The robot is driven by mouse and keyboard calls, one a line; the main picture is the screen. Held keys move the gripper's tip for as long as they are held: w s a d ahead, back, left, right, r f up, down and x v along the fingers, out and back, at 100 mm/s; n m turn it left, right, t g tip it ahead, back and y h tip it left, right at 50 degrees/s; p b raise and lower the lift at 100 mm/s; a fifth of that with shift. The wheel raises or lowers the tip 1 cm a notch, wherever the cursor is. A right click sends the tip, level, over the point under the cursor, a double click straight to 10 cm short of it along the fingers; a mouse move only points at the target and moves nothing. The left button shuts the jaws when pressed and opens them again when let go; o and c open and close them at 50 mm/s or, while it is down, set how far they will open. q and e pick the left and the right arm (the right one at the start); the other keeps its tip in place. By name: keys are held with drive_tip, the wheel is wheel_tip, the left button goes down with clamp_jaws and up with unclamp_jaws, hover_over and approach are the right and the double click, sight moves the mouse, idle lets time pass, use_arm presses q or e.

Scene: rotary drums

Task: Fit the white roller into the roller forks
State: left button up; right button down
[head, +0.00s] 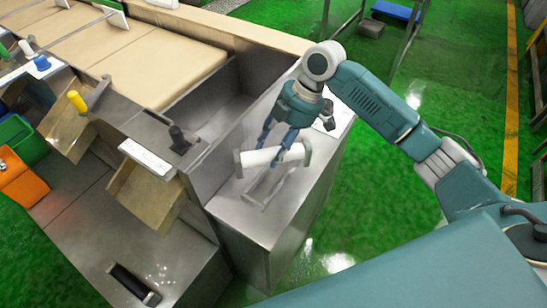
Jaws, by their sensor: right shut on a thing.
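The white roller (259,158) is in the head view, right of centre, lying roughly level above the bare steel top of the cabinet. My right gripper (279,153) reaches down from above and is shut on the roller, its blue fingers around the roller's middle. The grey metal roller forks (307,150) stand on the steel top, close by the roller's ends and beneath it. I cannot tell whether the roller's ends sit in the forks or are just above them. My left gripper is not in view.
The steel top (290,205) is clear around the forks. An open steel trough (215,105) and a beige conveyor belt (160,65) lie to the left. Colored handles, a green bin (22,141) and an orange bin (22,180) are further left. Green floor is open at right.

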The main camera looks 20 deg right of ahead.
drive_tip(key=shift+f, duration=0.45)
wheel_tip(320, 180, down, 4)
drive_tip(key=shift+f+p, duration=0.1)
drive_tip(key=shift+p, duration=0.25)
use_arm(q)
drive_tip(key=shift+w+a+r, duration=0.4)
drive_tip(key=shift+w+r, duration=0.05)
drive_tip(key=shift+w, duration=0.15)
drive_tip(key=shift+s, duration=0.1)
use_arm(e)
drive_tip(key=c, duration=1)
unclamp_jaws()
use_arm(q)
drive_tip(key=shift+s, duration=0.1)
use_arm(e)
drive_tip(key=shift+d+r, duration=0.2)
drive_tip(key=shift+r, duration=0.2)
use_arm(q)
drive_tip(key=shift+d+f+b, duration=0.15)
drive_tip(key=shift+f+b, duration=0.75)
drive_tip(key=shift+b, duration=0.05)
use_arm(e)
drive_tip(key=v, duration=1.1)
drive_tip(key=shift+r, duration=0.1)
